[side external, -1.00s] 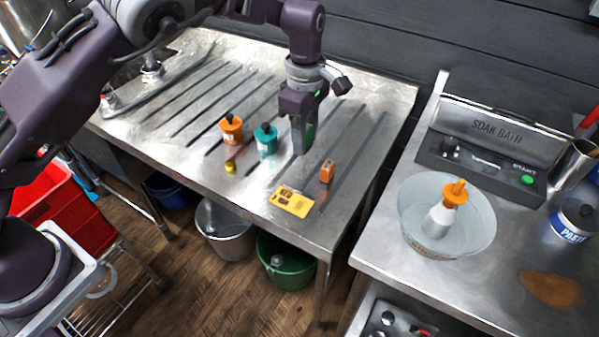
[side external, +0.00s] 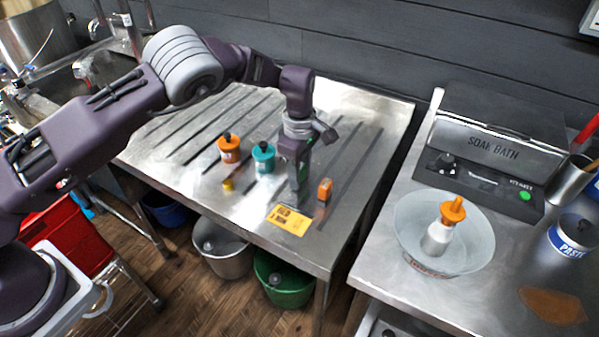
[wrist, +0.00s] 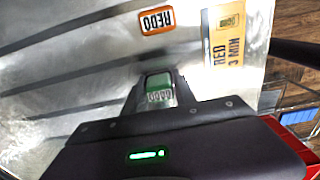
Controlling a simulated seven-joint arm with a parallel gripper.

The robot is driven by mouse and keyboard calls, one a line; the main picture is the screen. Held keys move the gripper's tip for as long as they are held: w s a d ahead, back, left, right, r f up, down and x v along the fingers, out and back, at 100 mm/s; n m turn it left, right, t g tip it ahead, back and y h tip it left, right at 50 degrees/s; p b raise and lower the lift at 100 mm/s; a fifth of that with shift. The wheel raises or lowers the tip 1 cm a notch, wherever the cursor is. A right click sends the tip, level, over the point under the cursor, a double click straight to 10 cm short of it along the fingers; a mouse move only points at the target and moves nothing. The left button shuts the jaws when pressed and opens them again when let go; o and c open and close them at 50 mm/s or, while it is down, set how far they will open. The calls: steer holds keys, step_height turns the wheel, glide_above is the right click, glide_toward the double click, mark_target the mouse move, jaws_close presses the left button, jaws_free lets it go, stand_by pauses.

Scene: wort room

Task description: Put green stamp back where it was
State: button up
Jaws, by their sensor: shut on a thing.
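My gripper (side external: 298,200) points down, low over the ribbed steel drainboard, just left of the orange stamp (side external: 324,189). In the wrist view my gripper (wrist: 152,95) is shut on the green stamp (wrist: 158,88), a small green block with a pale lettered face. In the side view I cannot make out the green stamp at the fingertips. I cannot tell whether it touches the board. The orange stamp, marked REDO, also shows in the wrist view (wrist: 157,20), apart from the green one. A yellow card (side external: 289,220) lies at the board's front edge; its wrist-view part (wrist: 228,45) reads RED 3 MIN.
An orange bottle (side external: 229,149), a teal bottle (side external: 263,159) and a small yellow object (side external: 227,185) stand left of my gripper. Across a gap, the right counter holds a clear bowl (side external: 408,232) with an orange-capped bottle (side external: 440,230). The drainboard's back right is clear.

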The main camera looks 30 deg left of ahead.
steer(key=o, duration=1)
steer(key=shift+o, duration=0.2)
step_height(320, 180, up, 12)
steer(key=shift+r, duration=0.1)
steer(key=shift+r, duration=0.1)
